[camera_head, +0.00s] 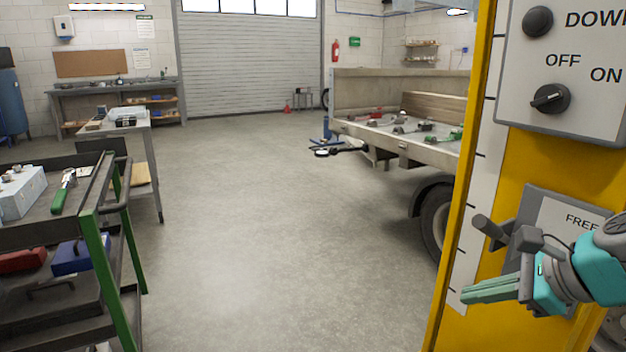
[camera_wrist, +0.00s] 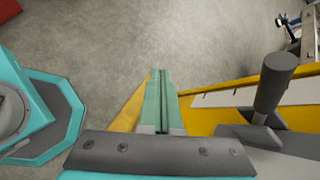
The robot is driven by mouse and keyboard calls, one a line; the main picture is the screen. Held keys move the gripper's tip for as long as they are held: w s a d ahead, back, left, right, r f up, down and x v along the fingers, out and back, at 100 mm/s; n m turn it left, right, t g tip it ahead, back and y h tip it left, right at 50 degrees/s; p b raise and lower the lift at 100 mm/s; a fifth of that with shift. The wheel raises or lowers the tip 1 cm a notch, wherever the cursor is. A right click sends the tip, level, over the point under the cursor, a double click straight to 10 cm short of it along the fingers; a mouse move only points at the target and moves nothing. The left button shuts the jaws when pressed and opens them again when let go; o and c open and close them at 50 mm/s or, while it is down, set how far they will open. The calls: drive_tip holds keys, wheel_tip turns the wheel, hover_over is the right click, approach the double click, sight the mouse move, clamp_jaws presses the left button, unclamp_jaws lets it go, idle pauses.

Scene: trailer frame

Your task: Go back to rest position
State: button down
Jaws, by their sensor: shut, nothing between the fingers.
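My gripper (camera_head: 482,292) is at the lower right of the head view, in front of the yellow column (camera_head: 560,165). Its green fingers are together and hold nothing. In the wrist view the fingers (camera_wrist: 161,88) lie side by side, pointing over the grey floor. A dark grey handle (camera_head: 492,228) sticks out from the lower panel on the column, just above my gripper; it also shows in the wrist view (camera_wrist: 272,85) to the right of the fingers. I cannot tell whether my gripper touches the column.
An upper panel (camera_head: 575,60) on the column carries a knob marked OFF and ON. A trailer (camera_head: 405,145) with tools on its bed stands behind the column. A green-framed cart (camera_head: 105,255) is at the left. The floor (camera_head: 270,200) between them is clear.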

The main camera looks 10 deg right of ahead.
drive_tip(key=s+a+f+n+g, duration=0.3)
drive_tip(key=a+f+n, duration=0.2)
drive_tip(key=a+n, duration=0.15)
drive_tip(key=s+a+f+n+g, duration=0.25)
drive_tip(key=a+f+n, duration=0.25)
drive_tip(key=a, duration=0.3)
drive_tip(key=s+a+f+n+g+h, duration=0.1)
drive_tip(key=s+f+n+g+h, duration=0.3)
drive_tip(key=s+f+n, duration=0.3)
drive_tip(key=s+n, duration=0.4)
drive_tip(key=n, duration=0.1)
drive_tip(key=shift+f+h, duration=0.3)
drive_tip(key=shift+f, duration=0.1)
drive_tip(key=shift+g, duration=0.25)
